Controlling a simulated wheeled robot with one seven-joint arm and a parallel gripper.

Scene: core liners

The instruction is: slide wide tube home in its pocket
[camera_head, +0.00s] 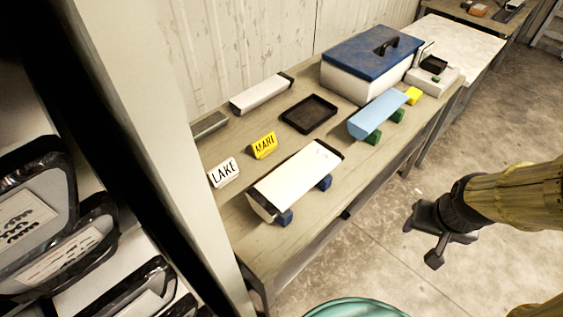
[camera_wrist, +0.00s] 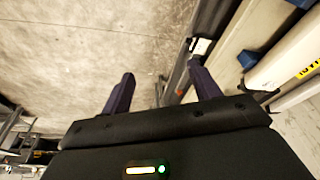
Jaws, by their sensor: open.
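A wide white tube (camera_head: 298,178) with black ends lies on two blue blocks (camera_head: 285,217) near the table's front edge. A light blue tube (camera_head: 378,113) lies on green blocks (camera_head: 373,137) farther along. A slimmer white tube (camera_head: 262,92) lies at the back by the wall. I cannot tell which is the task's tube, nor pick out its pocket. My gripper (camera_head: 432,240) is open and empty, out over the floor beyond the table's front edge, apart from every tube. In the wrist view its two fingers (camera_wrist: 160,76) are spread, with floor between them.
A LAKE sign (camera_head: 223,172), a yellow sign (camera_head: 264,145) and a black tray (camera_head: 309,113) stand on the table. A blue-lidded box (camera_head: 350,82) stands at the far end. A pale post (camera_head: 150,120) rises at left, beside bins (camera_head: 45,215).

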